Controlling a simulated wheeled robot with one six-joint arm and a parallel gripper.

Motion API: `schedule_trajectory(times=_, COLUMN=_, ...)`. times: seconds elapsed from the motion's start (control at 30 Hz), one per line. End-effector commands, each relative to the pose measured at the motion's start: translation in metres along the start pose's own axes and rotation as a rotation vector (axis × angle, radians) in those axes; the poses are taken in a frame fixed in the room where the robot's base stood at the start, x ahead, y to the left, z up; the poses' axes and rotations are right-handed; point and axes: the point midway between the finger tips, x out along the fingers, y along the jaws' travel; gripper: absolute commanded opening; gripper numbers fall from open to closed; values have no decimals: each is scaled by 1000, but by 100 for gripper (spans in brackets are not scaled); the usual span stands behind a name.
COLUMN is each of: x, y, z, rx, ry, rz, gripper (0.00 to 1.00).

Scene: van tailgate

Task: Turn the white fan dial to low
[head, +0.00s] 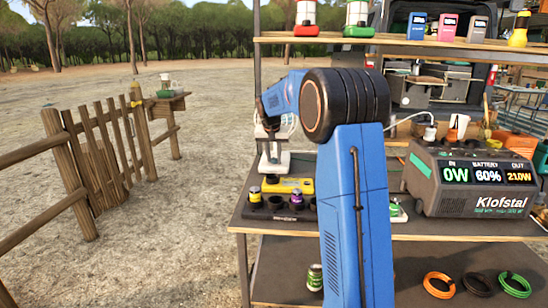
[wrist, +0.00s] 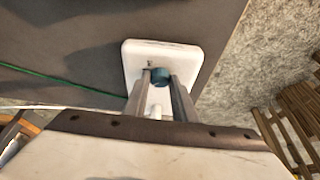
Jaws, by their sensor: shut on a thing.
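The white fan stands on the table's left end, its base (head: 275,164) below my gripper (head: 270,150) in the head view. My arm hides part of the fan there. In the wrist view the white fan base (wrist: 188,62) has a blue-teal dial (wrist: 159,77) on it. My gripper (wrist: 160,80) has one finger on each side of the dial and is shut on it. I cannot read the dial's setting or the marks around it.
A tray with cans (head: 275,205) and a yellow tool (head: 290,185) lie close in front of the fan. A grey power station (head: 470,182) with a lit display stands at right. A shelf (head: 430,42) runs above. A green cable (wrist: 65,80) crosses the tabletop.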

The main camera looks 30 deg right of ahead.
Motion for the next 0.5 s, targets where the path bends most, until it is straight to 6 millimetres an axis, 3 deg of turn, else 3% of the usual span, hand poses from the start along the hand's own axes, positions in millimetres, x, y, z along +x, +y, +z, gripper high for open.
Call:
schedule_trajectory(times=0.3, x=0, y=0, z=0, rx=0, ry=0, rz=0, gripper=2)
schedule_trajectory(times=0.33, x=0, y=0, z=0, rx=0, ry=0, rz=0, gripper=32)
schedule_trajectory(times=0.37, x=0, y=0, z=0, rx=0, ry=0, rz=0, gripper=39)
schedule_trajectory(times=0.5, x=0, y=0, z=0, rx=0, ry=0, rz=0, gripper=43)
